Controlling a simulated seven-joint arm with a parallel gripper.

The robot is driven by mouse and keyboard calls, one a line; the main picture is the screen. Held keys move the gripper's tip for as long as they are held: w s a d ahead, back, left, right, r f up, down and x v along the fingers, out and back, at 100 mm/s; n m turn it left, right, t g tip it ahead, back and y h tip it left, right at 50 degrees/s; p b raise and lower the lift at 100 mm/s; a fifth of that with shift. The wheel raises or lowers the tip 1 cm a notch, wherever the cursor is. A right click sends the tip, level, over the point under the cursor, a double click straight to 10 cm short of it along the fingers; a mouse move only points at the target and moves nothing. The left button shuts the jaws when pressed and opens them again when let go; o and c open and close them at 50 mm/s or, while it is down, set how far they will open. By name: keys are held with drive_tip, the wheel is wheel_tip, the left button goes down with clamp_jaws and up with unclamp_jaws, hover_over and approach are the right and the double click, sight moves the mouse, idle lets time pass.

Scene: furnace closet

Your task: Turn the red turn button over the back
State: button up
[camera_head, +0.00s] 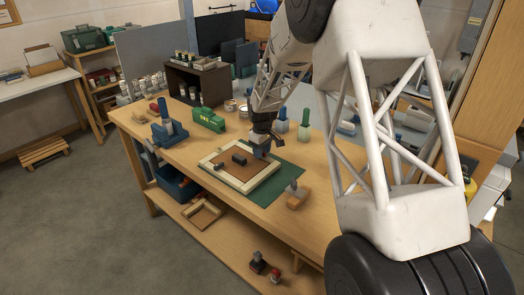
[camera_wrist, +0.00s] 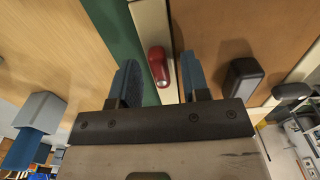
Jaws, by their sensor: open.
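In the wrist view the red turn button (camera_wrist: 158,66) lies lengthwise along the cream frame bar (camera_wrist: 150,22), with a pale, shiny spot at its near end. The brown back panel (camera_wrist: 215,22) is to its right. My gripper (camera_wrist: 160,62) is open, with one blue finger on each side of the button; I cannot tell whether either finger touches it. In the head view my gripper (camera_head: 262,154) is down at the far right part of the picture frame (camera_head: 226,180), and the red button cannot be made out there.
Dark blocks, one on the panel (camera_wrist: 243,78) and one farther right (camera_wrist: 291,90), stand near my gripper. The frame lies on a green mat (camera_head: 270,190) on the wooden bench (camera_head: 310,228).

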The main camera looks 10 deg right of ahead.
clamp_jaws()
